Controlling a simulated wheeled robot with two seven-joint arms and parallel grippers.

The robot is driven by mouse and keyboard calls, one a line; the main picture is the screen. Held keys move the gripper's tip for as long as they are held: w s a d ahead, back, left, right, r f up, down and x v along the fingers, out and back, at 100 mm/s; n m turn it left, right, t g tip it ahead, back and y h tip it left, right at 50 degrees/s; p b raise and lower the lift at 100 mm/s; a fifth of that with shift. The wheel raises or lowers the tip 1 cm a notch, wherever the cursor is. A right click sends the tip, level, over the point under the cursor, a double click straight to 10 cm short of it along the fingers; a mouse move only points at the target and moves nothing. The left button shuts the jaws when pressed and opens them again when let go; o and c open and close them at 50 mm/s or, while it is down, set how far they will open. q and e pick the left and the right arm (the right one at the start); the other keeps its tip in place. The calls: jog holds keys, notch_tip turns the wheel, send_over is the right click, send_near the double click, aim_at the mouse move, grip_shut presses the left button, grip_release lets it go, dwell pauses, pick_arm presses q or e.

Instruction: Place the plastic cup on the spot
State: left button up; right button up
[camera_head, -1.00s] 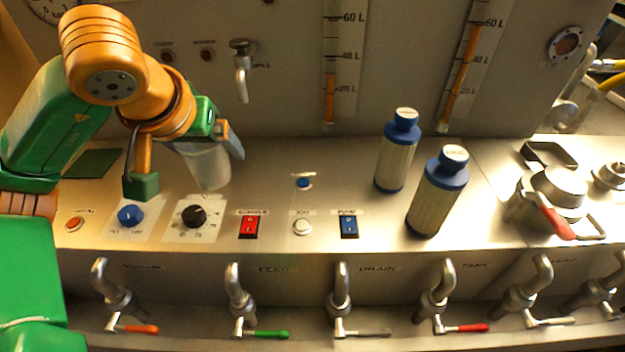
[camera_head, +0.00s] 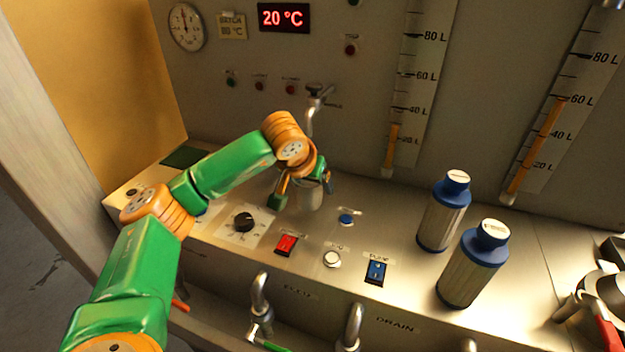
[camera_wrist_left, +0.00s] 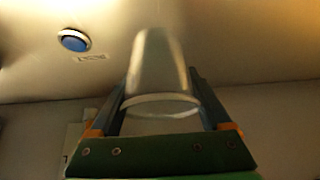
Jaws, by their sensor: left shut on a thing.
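The translucent plastic cup (camera_head: 310,194) is in my left gripper (camera_head: 326,180), beside the back wall of the metal counter and below the small wall tap in the picture. In the left wrist view the cup (camera_wrist_left: 158,65) lies between the two fingers of the gripper (camera_wrist_left: 163,92), which are shut on it. I cannot tell whether its base touches the counter. A flat dark green square patch (camera_head: 183,157) lies at the counter's far left corner; nothing stands on it.
The tap (camera_head: 311,112) juts from the wall. A black knob (camera_head: 243,222), red switch (camera_head: 286,244), blue switch (camera_head: 376,271) and blue button (camera_head: 347,219) are on the counter. Two blue-capped canisters (camera_head: 443,212) (camera_head: 474,264) stand to the right.

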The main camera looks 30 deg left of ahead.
pick_arm(q)
jog(key=shift+w+a+f, duration=0.15)
jog(key=shift+a+f, duration=0.05)
jog(key=shift+f, duration=0.15)
jog(key=o, duration=1.1)
jog(key=shift+d, duration=0.1)
jog(key=shift+o, duration=0.2)
jog(key=shift+r, duration=0.45)
jog(key=v, duration=1.1)
jog(key=shift+s+r+b, duration=0.25)
jog(key=shift+s+b, duration=0.05)
jog(key=shift+s, duration=0.05)
